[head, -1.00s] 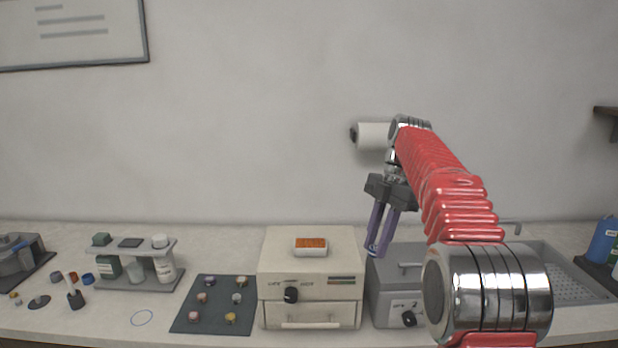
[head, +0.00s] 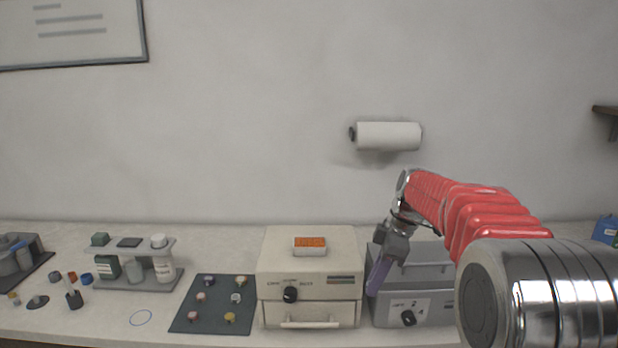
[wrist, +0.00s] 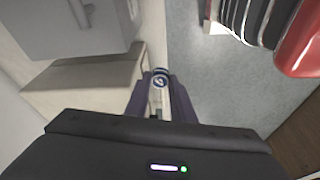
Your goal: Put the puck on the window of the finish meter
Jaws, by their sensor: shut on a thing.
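My gripper (head: 376,288) has purple fingers and points down in front of the left end of the grey box. In the wrist view my gripper (wrist: 158,86) is shut on a small round puck (wrist: 160,77) with a blue and white face, held at the fingertips. The puck cannot be made out in the head view. No device is clearly marked as the finish meter. A small white unit with an orange top (head: 310,245) sits on the cream box, left of my gripper; I cannot tell whether it is the meter.
The cream box (head: 308,273) has a knob and a drawer. The grey box (head: 437,272) with a dial stands right of it. A dark mat (head: 213,312) holds several small pucks. A bottle rack (head: 134,284) stands farther left. My arm hides much of the right side.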

